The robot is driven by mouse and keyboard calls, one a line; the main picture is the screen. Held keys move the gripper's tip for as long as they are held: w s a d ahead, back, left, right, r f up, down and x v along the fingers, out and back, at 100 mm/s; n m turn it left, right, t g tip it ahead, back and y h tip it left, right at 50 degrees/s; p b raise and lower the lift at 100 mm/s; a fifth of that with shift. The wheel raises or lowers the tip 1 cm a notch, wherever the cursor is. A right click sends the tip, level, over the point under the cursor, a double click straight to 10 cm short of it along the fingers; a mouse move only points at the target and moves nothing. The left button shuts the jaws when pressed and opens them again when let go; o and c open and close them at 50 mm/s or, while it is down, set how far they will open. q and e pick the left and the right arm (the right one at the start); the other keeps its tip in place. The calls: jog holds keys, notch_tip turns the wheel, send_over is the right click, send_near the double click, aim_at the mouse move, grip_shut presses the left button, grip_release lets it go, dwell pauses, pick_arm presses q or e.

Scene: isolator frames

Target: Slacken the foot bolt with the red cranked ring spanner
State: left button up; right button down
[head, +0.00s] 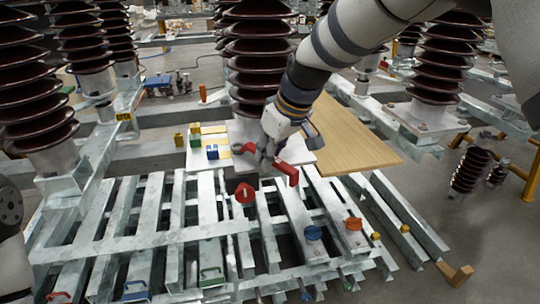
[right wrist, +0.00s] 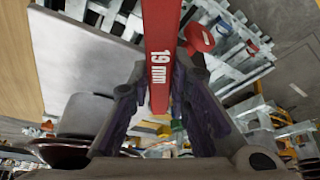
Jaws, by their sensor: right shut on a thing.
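The red spanner (head: 289,173) is in my right gripper (head: 267,155), in front of the middle insulator's foot. In the head view a bent red end shows to the right of the fingers and a smaller red part to the left. My right gripper is shut on it. The middle insulator (head: 258,60) stands behind. I cannot make out the foot bolt; the gripper and spanner cover part of that area. My left gripper is not in view.
A galvanised steel grating (head: 130,240) fills the front, with a round red item (head: 245,193), a blue one (head: 313,233) and an orange one (head: 353,224) on it. Small blue and yellow blocks stand left of the gripper. A wooden board (head: 355,130) lies at right. Other insulators flank the middle one.

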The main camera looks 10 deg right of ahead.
jog(key=shift+r, duration=3.3)
